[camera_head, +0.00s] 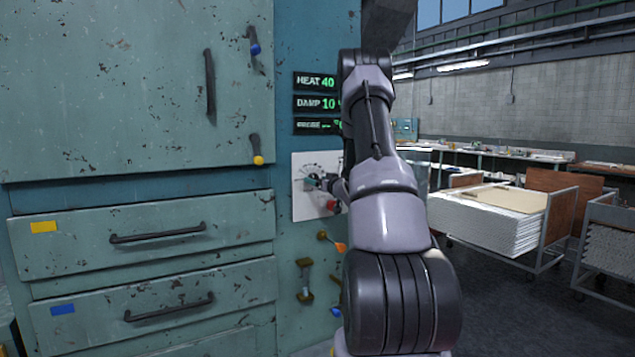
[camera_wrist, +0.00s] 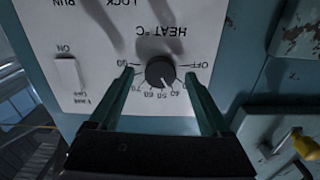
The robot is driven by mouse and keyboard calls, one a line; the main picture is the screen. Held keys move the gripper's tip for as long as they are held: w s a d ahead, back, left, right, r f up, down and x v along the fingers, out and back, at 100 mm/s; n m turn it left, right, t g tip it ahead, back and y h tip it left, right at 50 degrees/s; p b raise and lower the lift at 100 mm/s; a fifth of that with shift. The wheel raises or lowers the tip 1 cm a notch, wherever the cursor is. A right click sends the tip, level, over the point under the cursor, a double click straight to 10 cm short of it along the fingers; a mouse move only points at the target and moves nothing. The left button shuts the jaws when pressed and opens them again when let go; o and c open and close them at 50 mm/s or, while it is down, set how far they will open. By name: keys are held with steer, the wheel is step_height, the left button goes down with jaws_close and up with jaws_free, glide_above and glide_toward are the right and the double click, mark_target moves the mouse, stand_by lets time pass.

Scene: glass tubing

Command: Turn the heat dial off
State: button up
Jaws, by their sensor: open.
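The heat dial (camera_wrist: 160,72) is a round dark knob on a white panel (camera_wrist: 95,90), seen upside down in the wrist view. Its scale runs from OFF through several numbers to 90. Its pointer mark is near 40. My gripper (camera_wrist: 159,76) is open, with one finger on each side of the dial; gaps show, and I cannot tell if either finger touches it. The heat display (camera_head: 315,82) reads 40.
A white ON switch (camera_wrist: 67,72) is beside the dial on the panel. A red knob (camera_head: 332,205) and an orange-tipped lever (camera_head: 339,246) are below the gripper. Drawers with black handles (camera_head: 158,233) are to the left. A cart of stacked sheets (camera_head: 490,220) stands to the right.

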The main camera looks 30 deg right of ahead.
steer(key=shift+w, duration=0.15)
jaws_close()
steer(key=shift+n, duration=0.4)
steer(key=n, duration=1.2)
stand_by(0.5)
jaws_free()
